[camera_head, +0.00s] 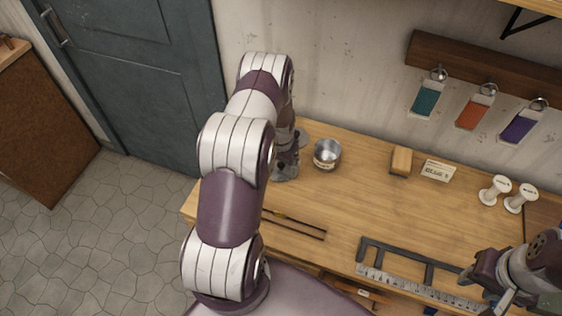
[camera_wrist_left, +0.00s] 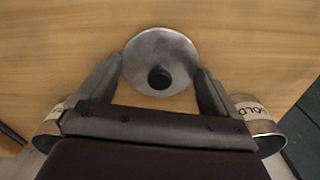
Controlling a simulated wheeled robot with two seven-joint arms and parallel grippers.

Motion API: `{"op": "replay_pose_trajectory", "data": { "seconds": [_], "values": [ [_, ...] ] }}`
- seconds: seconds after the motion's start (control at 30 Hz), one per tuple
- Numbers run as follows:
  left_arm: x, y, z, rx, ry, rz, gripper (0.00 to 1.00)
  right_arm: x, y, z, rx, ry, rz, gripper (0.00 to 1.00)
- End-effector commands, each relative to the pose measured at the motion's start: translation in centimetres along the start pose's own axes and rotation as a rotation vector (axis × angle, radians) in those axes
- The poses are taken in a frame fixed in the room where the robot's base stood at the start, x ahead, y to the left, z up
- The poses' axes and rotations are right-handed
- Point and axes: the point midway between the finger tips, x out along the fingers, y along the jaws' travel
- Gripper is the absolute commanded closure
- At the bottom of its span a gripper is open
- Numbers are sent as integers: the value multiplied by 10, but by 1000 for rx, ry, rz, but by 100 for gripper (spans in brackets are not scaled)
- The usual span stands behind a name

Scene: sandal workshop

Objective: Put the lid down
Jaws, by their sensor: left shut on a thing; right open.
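The lid (camera_wrist_left: 150,45) is a round grey metal disc with a black knob, seen in the left wrist view. My left gripper (camera_wrist_left: 160,72) is shut on it, one finger on each side of its edge. Wood shows around the lid; I cannot tell whether it touches the bench. In the head view my left arm largely hides the gripper. An open metal tin (camera_head: 327,154) stands just right of the gripper there. In the left wrist view a labelled tin (camera_wrist_left: 262,128) is at right and another tin (camera_wrist_left: 48,128) at left. My right gripper (camera_head: 492,288) is open at the lower right.
A wooden block (camera_head: 401,161), a small card (camera_head: 438,170) and two white spools (camera_head: 495,190) stand along the back of the bench (camera_head: 375,215). A dark frame (camera_head: 405,254) and a steel ruler (camera_head: 420,289) lie at the front. The bench middle is clear.

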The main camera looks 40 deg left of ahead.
Motion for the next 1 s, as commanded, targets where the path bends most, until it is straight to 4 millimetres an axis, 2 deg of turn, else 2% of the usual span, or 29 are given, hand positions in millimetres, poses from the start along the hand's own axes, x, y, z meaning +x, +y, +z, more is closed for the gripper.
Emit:
{"op": "replay_pose_trajectory", "data": {
  "seconds": [0.2,0.23,0.43,0.53,0.6,0.67,1.0],
  "values": [
    [5,0,0,0,0,0,36,6,0,1,0,0,0,57],
    [3,0,0,0,0,0,0,4,0,0,0,0,0,57],
    [3,0,0,0,-1,0,0,3,0,0,0,0,0,57],
    [-4,0,0,0,0,0,0,-3,0,0,0,0,0,57],
    [-7,0,-1,0,3,-1,0,5,0,1,0,0,0,57],
    [-17,0,-1,0,3,-1,0,10,0,1,0,0,0,57],
    [-92,0,-1,0,4,-1,0,35,0,4,0,0,0,57]
  ]
}}
